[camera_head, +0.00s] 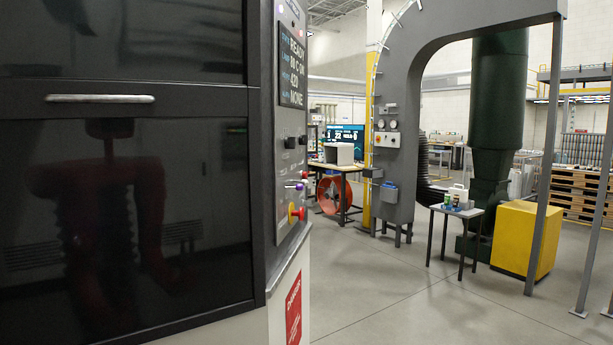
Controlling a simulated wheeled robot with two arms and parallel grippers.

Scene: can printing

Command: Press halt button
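A tall machine stands close on the left, and its control panel (289,120) is seen at a steep angle on its right-hand side. Low on the panel is a large red button on a yellow base (296,212). Above it are a purple button (299,186) and a small red button (304,174). Black knobs (290,143) sit higher up. No label naming the halt button is readable. A dark display (292,68) shows light text, including "READY". Neither of my grippers is in view.
The machine's dark glass door (120,210), with a silver handle (100,99), fills the left side. Open grey floor (400,310) lies to the right of the machine. A small table (455,211), a yellow box (526,240) and a grey arch (398,190) stand farther back.

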